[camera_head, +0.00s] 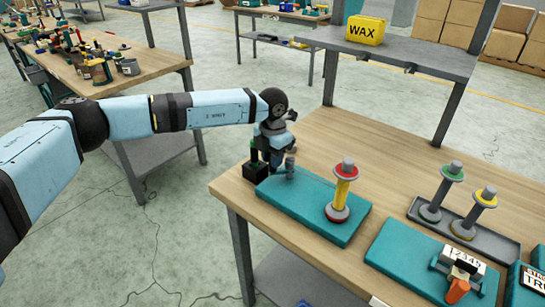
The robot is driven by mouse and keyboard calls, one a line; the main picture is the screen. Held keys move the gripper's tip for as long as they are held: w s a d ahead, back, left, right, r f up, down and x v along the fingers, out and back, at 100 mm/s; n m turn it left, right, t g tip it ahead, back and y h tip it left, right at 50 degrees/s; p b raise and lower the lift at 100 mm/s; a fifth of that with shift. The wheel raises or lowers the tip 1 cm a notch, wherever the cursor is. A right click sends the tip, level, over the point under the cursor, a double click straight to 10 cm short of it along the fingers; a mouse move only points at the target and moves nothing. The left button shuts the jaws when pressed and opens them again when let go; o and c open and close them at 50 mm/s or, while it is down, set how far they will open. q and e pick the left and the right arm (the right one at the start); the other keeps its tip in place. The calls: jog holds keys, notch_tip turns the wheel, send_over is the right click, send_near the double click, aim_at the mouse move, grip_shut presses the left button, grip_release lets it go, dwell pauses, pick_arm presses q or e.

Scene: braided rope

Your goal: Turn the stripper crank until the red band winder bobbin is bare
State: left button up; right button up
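The red band winder bobbin (341,190) stands upright on a teal base (313,208) at the near left of the wooden table. It has a red band at the top, a dark red flange at the bottom and yellow winding on its shaft. A grey upright post, seemingly the crank (290,168), stands at the left end of the same base. My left gripper (272,160) points down beside this post, above a dark block at the table edge. Its fingers are dark and partly hidden, so I cannot tell whether they grip the post. My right gripper is not in view.
A grey tray (490,245) holds green-banded and yellow-banded bobbins. A teal device (405,262) with a counter and an orange part stands at the near right. A yellow WAX box (365,30) sits on the shelf (420,55). Bare table lies behind the teal base.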

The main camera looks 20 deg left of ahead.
pick_arm(q)
jog(key=shift+w, duration=0.1)
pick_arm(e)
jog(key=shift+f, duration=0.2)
